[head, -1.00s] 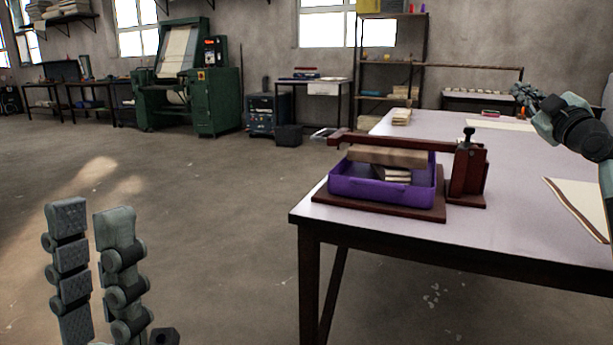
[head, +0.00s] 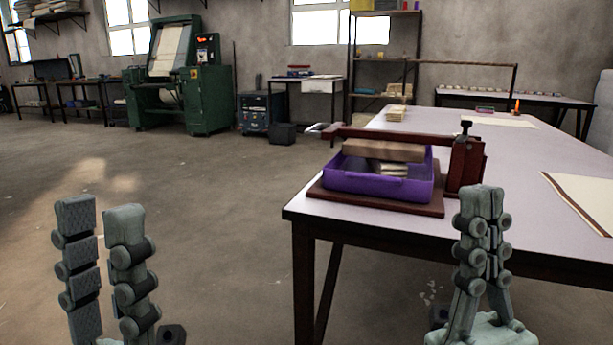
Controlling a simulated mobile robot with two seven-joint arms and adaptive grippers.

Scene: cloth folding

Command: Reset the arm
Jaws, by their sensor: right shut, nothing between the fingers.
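My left gripper (head: 100,212) points upward at the lower left of the head view, over the floor. Its two fingers stand apart with a narrow gap, and nothing shows between them. My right gripper (head: 482,192) points upward at the lower right, in front of the table's front edge. Its fingers are together with nothing held. It overlaps the table edge in the picture and is clear of the purple tray. The lower parts of both arms are out of the picture.
A long table (head: 530,220) fills the right side. On it, a purple tray (head: 375,186) holding folded cloth sits on a dark red board with a press arm (head: 400,139) above. A green machine (head: 205,95) stands far back. The left floor is clear.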

